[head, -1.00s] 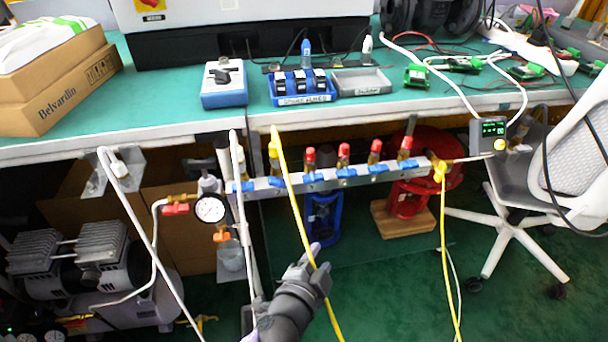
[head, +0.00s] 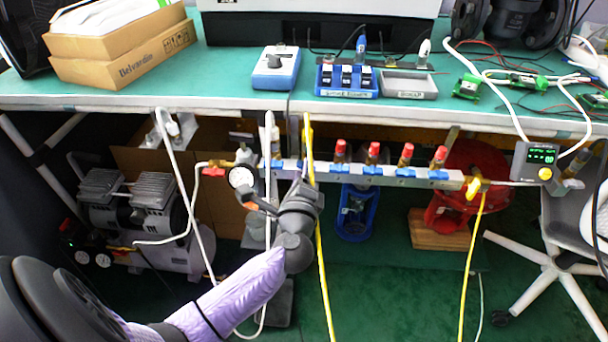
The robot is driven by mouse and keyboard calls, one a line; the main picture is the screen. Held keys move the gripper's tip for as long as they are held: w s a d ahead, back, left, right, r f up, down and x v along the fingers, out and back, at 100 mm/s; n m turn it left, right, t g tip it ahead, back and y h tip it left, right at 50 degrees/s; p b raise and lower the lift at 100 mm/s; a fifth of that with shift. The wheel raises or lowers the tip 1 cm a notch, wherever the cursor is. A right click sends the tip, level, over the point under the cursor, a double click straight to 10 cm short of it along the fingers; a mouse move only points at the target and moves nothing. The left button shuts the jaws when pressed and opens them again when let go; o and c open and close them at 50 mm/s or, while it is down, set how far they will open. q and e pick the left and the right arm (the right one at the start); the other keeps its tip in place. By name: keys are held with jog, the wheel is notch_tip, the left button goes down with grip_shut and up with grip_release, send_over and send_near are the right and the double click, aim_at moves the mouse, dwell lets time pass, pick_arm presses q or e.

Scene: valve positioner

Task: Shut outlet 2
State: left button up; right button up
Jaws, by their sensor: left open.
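The manifold bar (head: 392,176) hangs under the bench edge, with a row of outlets and small blue valve handles. Several outlets on its right carry red caps (head: 373,150). Toward the left end, a white hose (head: 269,135) and a yellow hose (head: 308,140) meet the bar. No outlet numbers are readable. A blue handle (head: 372,170) under a red cap appears to lie along the bar. My left gripper (head: 298,188) is open, in front of the bar's left part beside the yellow hose. It hides the bar and any handle there; contact cannot be told. My right gripper is out of view.
A pressure gauge (head: 241,177) with a red-handled valve stands left of the bar. A compressor (head: 140,205) is farther left. A small display box (head: 541,160) hangs at right. The yellow and white hoses hang close around my left arm.

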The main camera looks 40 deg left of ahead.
pick_arm(q)
grip_shut()
jog(key=n+b, duration=0.2)
jog(key=n, duration=0.3)
jog(key=shift+f+n, duration=0.1)
jog(key=shift+n, duration=0.2)
grip_release()
